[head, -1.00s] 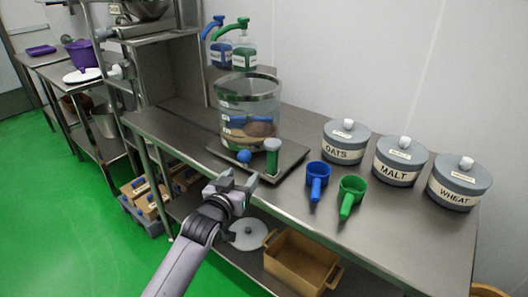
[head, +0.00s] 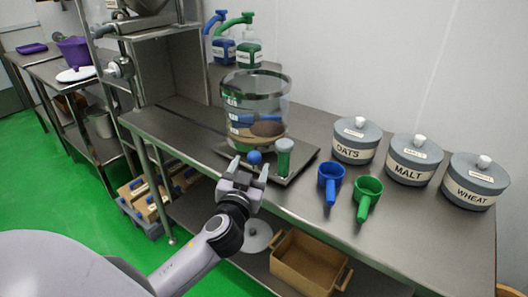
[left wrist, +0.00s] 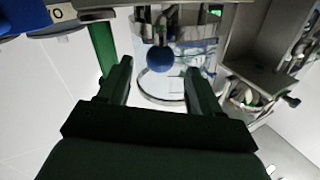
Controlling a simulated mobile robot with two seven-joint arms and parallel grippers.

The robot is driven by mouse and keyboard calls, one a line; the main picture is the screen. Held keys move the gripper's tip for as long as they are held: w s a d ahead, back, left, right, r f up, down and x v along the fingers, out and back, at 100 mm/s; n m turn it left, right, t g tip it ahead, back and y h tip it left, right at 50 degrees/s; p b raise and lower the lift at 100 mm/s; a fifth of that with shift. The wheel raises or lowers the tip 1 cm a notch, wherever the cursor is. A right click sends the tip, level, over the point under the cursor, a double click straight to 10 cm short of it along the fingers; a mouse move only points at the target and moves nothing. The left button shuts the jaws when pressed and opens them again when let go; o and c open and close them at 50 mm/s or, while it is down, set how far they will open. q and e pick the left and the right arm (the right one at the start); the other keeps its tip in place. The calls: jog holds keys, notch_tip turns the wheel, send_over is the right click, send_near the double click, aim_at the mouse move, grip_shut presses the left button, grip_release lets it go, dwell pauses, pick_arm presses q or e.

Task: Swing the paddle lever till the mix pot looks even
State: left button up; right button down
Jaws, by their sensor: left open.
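The mix pot (head: 257,88) is a clear vessel on a dark base plate (head: 300,165) on the steel bench. Its contents show separate brown, dark and blue patches through the wall. A blue ball knob (head: 255,158), seemingly the paddle lever's end, sits low at the pot's front. A green upright cylinder (head: 284,157) stands just right of it. My left gripper (head: 249,169) is open and empty, its fingers pointing at the blue knob. In the left wrist view the knob (left wrist: 160,59) appears between the open fingertips, beyond them; contact cannot be told. My right gripper is not in view.
Blue (head: 330,180) and green (head: 367,195) scoops lie right of the pot. Lidded OATS (head: 355,148), MALT (head: 412,170) and WHEAT (head: 468,190) tubs stand further right. Pump bottles (head: 249,55) stand behind. A tan crate (head: 300,275) is on the shelf below.

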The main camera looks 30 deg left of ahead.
aim_at(256, 153)
pick_arm(q)
jog(key=shift+p+x, duration=0.5)
jog(key=shift+x, duration=2.95)
